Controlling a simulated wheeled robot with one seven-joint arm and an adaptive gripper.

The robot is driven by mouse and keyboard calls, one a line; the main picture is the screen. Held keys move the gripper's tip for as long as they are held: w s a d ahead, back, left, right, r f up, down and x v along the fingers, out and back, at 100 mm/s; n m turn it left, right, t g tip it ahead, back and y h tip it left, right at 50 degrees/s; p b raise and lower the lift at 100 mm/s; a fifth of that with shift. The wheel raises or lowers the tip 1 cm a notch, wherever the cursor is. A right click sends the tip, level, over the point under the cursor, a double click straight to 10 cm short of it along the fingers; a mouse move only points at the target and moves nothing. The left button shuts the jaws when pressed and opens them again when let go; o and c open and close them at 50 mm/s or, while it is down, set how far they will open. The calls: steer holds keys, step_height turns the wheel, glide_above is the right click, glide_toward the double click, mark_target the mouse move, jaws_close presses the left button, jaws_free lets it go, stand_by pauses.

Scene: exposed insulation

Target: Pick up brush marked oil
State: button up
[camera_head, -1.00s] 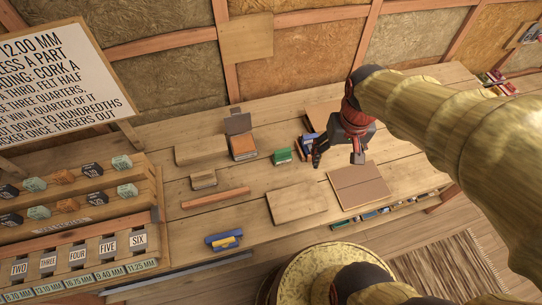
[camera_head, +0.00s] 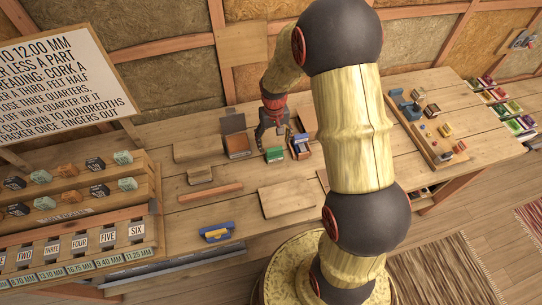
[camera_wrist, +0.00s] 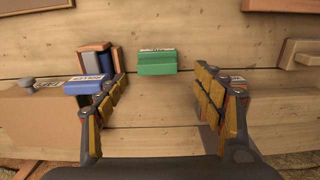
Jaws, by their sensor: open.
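My gripper (camera_head: 273,138) is open and empty above the back part of the workbench. In the wrist view its two fingers (camera_wrist: 160,88) stand wide apart. A green block-like piece (camera_wrist: 156,62) with a pale label on its top lies beyond and between the fingertips; it also shows just below my gripper in the head view (camera_head: 274,154). A blue piece with a white label (camera_wrist: 88,86) is by the left finger, partly hidden by it. I cannot read "oil" on any label, and no piece is clearly a brush.
A holder with blue and dark pieces (camera_head: 301,146) stands right of the green piece, an orange-fronted box (camera_head: 237,145) left of it. A blue-and-yellow piece (camera_head: 216,232) lies near the front edge. A tray of small parts (camera_head: 428,128) is at right. Bare boards lie between.

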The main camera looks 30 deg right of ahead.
mark_target(275, 149)
steer(key=f, duration=0.6)
steer(key=shift+d+b, duration=0.2)
steer(key=shift+b, duration=0.1)
steer(key=shift+c, duration=1.2)
steer(key=c, duration=1)
